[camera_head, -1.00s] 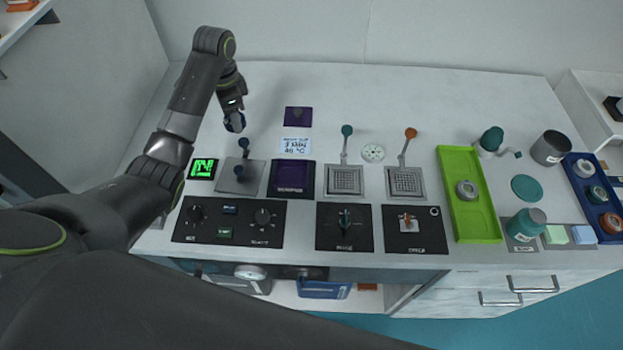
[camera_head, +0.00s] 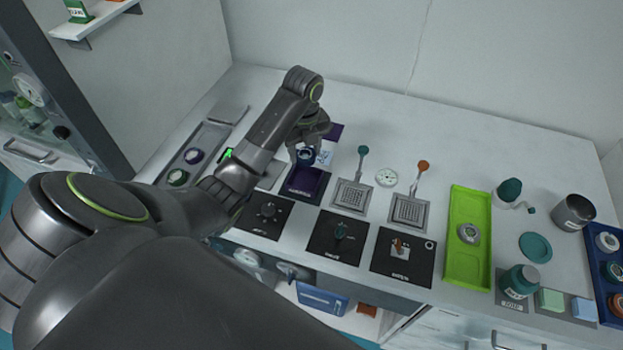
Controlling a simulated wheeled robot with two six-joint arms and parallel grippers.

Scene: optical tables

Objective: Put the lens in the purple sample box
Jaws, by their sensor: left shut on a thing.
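My left gripper (camera_head: 306,150) is shut on the lens (camera_head: 306,157), a small dark blue ringed piece. It holds the lens over the far edge of the open purple sample box (camera_head: 303,184). I cannot tell the exact height of the lens above the box. A flat purple piece (camera_head: 335,131), perhaps the box lid, lies behind the gripper and is partly hidden by it. My right gripper is not in view.
A white note card (camera_head: 326,154) lies beside the gripper. Black control panels (camera_head: 338,238) line the front. A grey tray (camera_head: 194,152) with two round parts lies left.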

